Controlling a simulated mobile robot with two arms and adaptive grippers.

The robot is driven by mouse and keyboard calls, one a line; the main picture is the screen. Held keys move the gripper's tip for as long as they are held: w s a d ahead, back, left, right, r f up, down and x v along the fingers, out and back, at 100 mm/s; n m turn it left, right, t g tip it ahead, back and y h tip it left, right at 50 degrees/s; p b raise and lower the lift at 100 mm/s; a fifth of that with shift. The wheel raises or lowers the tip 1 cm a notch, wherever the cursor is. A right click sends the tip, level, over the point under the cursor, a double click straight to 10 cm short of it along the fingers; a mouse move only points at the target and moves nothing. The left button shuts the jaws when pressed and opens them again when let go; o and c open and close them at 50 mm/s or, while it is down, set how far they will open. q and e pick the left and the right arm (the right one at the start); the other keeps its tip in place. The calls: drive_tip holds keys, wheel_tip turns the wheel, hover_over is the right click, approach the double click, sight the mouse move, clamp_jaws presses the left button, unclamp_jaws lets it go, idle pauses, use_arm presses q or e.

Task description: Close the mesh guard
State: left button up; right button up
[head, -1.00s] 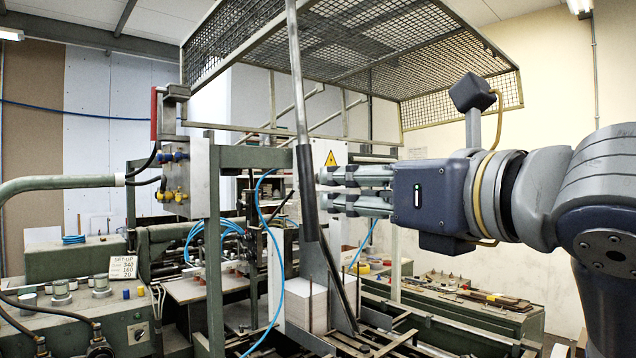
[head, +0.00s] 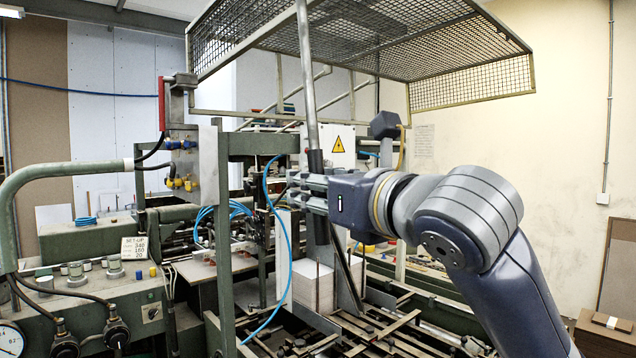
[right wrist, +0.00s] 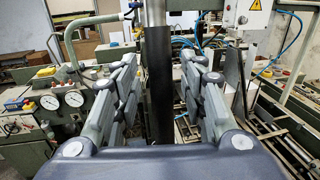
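The mesh guard (head: 375,40) is raised, its wire panels overhanging the machine at the top of the head view. A grey bar (head: 306,75) hangs down from it and ends in a dark sleeve (head: 315,162). My right gripper (head: 297,192) reaches in from the right at the sleeve's height, its fingers overlapping the sleeve. In the right wrist view, the sleeve (right wrist: 158,88) stands upright between the open fingers of my right gripper (right wrist: 158,75), with gaps on both sides. My left gripper is in neither view.
A control box (head: 193,160) on a green post stands left of the bar. A warning-sign panel (head: 338,146) is close behind the gripper. A stack of board (head: 312,287) sits below, with blue hoses nearby.

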drive_tip(key=shift+c, duration=0.3)
clamp_jaws()
drive_tip(key=w+a+f+t+b, duration=0.1)
drive_tip(key=w+a+f+b, duration=0.2)
drive_tip(key=f+b, duration=0.6)
drive_tip(key=w+a+f+m+t+y+b, duration=0.1)
drive_tip(key=w+a+f+t+b, duration=0.1)
drive_tip(key=w+f+b, duration=0.3)
drive_tip(key=w+a+f+t+b, duration=0.2)
drive_tip(key=w+a+f+b, duration=0.2)
drive_tip(key=f+b, duration=0.9)
drive_tip(key=shift+w+f+y, duration=0.3)
drive_tip(key=shift+w+f, duration=0.1)
drive_tip(key=shift+f, duration=0.4)
